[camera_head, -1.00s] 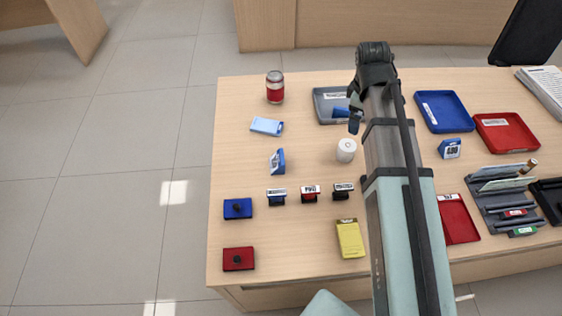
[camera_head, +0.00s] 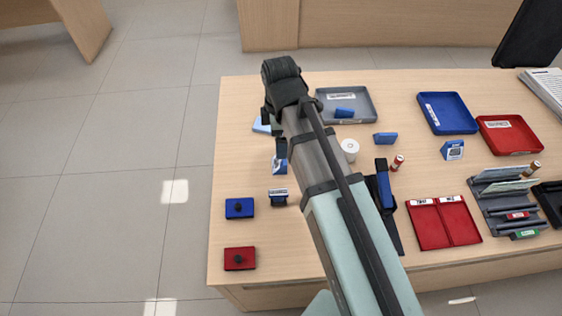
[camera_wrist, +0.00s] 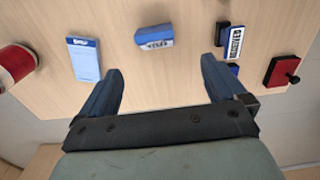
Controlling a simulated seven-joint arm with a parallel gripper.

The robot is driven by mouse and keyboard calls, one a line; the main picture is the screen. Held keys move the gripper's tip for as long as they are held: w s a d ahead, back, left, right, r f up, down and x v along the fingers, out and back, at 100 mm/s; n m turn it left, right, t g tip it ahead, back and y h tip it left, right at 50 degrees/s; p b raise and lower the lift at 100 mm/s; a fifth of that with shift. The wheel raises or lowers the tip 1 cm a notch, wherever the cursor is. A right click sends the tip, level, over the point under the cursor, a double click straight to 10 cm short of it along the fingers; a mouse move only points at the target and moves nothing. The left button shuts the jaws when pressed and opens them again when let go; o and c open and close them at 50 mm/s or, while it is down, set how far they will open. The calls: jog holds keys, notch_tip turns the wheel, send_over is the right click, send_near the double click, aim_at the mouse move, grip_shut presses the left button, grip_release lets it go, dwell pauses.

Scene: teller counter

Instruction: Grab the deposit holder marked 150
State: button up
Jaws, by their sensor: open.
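A small blue deposit holder (camera_head: 280,166) stands on the left part of the counter, partly hidden by my gripper in the head view. In the wrist view this blue holder (camera_wrist: 155,37) lies beyond the gap between the fingers, with dark marking on a white label that I cannot read surely. Another blue holder (camera_head: 452,150) with a white label stands at the right, and a blue block-like holder (camera_head: 385,138) stands mid-counter; their numbers are unreadable. My gripper (camera_wrist: 160,68) is open and empty above the counter, apart from the holder.
A light blue pad (camera_wrist: 85,58) and a red can (camera_wrist: 15,65) lie left of the holder in the wrist view. A stamp (camera_head: 279,197), blue pad (camera_head: 239,208) and red pad (camera_head: 239,258) are nearby. A white roll (camera_head: 349,150) and grey tray (camera_head: 362,108) stand right of my gripper.

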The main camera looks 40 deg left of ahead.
send_over(280, 161)
notch_tip(280, 161, down, 6)
jog(key=shift+f, duration=0.25)
jog(key=shift+w+a+f, duration=0.1)
jog(key=shift+w+f, duration=0.1)
jog(key=shift+f, duration=1.15)
jog(key=shift+w+f, duration=0.15)
jog(key=shift+f, duration=1.2)
jog(key=c, duration=1.1)
